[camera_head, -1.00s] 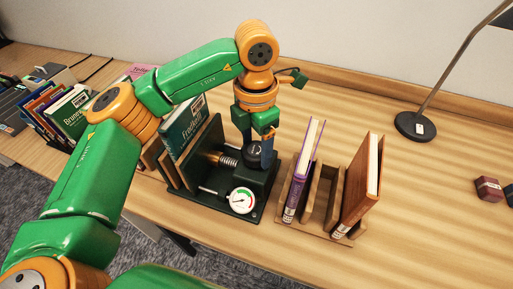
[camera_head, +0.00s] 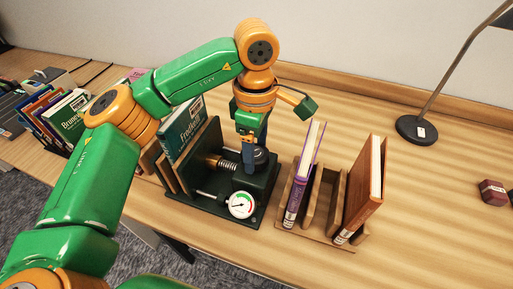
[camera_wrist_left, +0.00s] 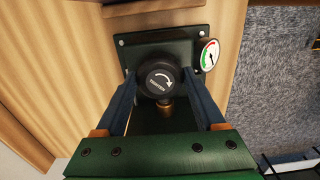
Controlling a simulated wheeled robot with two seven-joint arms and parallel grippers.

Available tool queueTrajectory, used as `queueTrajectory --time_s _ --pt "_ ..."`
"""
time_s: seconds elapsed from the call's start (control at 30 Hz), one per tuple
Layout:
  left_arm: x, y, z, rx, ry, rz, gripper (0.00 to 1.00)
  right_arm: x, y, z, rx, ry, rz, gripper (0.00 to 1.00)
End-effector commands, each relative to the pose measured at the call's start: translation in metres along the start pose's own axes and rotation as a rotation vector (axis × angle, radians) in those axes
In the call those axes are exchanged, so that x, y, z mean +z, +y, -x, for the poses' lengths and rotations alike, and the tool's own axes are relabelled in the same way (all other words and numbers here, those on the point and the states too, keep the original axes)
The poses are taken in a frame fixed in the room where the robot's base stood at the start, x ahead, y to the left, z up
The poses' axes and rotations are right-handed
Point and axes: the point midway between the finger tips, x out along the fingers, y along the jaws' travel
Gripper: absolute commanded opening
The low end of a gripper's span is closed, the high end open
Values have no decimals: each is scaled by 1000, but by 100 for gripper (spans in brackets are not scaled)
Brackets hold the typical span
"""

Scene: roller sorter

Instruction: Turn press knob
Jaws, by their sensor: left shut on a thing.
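The press knob (camera_wrist_left: 160,79) is a round black knob with a white curved arrow on top. It stands on the dark green press (camera_head: 211,203), and part of it also shows in the head view (camera_head: 262,154). My left gripper (camera_wrist_left: 160,84) points down from above with one blue finger on each side of the knob and is shut on it. The white dial gauge (camera_wrist_left: 209,55) with a green and red scale sits beside the knob and faces up in the head view (camera_head: 241,204). A green book (camera_head: 183,130) stands in the press. My right gripper is out of view.
A wooden rack (camera_head: 318,236) with a purple book (camera_head: 304,175) and a brown book (camera_head: 362,185) stands close to the right. A lamp base (camera_head: 416,130) and a dark red block (camera_head: 493,192) are farther right. Several books (camera_head: 63,118) stand at the left.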

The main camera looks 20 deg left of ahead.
Motion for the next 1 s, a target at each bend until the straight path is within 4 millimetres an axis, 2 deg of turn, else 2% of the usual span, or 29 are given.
queueTrajectory --time_s 1.0 --pt "0 2 3 8 3 -958 15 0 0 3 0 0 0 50"
